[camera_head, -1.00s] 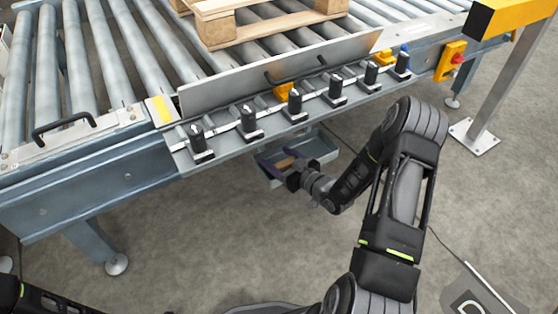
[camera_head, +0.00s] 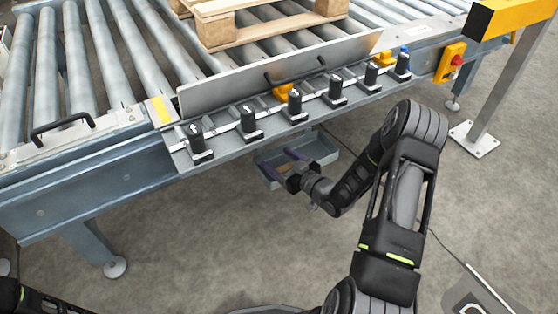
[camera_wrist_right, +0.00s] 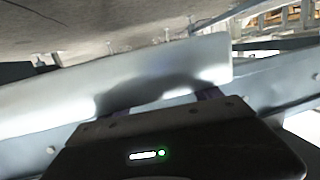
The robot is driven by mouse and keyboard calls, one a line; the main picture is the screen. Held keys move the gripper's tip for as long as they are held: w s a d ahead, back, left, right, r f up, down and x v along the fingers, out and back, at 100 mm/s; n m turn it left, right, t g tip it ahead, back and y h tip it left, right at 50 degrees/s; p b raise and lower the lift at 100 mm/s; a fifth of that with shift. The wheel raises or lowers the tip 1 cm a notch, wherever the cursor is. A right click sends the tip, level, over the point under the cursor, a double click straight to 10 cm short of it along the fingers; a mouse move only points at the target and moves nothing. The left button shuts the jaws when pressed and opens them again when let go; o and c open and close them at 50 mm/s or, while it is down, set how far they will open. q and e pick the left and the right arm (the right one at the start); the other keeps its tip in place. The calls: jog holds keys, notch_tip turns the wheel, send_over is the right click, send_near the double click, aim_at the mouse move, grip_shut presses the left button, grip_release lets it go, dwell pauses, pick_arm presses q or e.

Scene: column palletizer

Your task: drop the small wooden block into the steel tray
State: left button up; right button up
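The blue-grey steel tray (camera_head: 326,158) sits below the front edge of the conveyor, partly hidden by my right gripper and the conveyor rail. My right gripper (camera_head: 282,163) is over the tray's left part, its two purple fingers spread apart. I cannot make out the wooden block between the fingers or in the tray; the gripper hides part of the tray. In the right wrist view, the finger bases (camera_wrist_right: 165,103) stand apart in front of a pale, shiny surface, and no block shows. My left gripper is out of view.
The roller conveyor (camera_head: 90,155) fills the upper left, with several black knob-like fixtures (camera_head: 249,122) along its front rail just above the tray. A wooden pallet (camera_head: 255,25) lies on the rollers. A yellow-topped post (camera_head: 492,95) stands at right.

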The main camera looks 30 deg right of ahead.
jog(key=shift+s+a+f, duration=0.15)
jog(key=shift+s+f, duration=0.1)
jog(key=shift+f, duration=0.3)
jog(key=shift+s+r+p, duration=0.1)
jog(key=shift+r+p, duration=0.55)
jog(key=shift+p, duration=0.2)
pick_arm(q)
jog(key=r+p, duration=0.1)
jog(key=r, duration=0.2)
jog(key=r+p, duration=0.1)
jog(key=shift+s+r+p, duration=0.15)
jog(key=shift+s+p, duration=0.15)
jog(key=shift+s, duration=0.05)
pick_arm(e)
jog(key=v, duration=1.1)
jog(key=shift+s+d+r, duration=0.2)
jog(key=shift+r, duration=0.1)
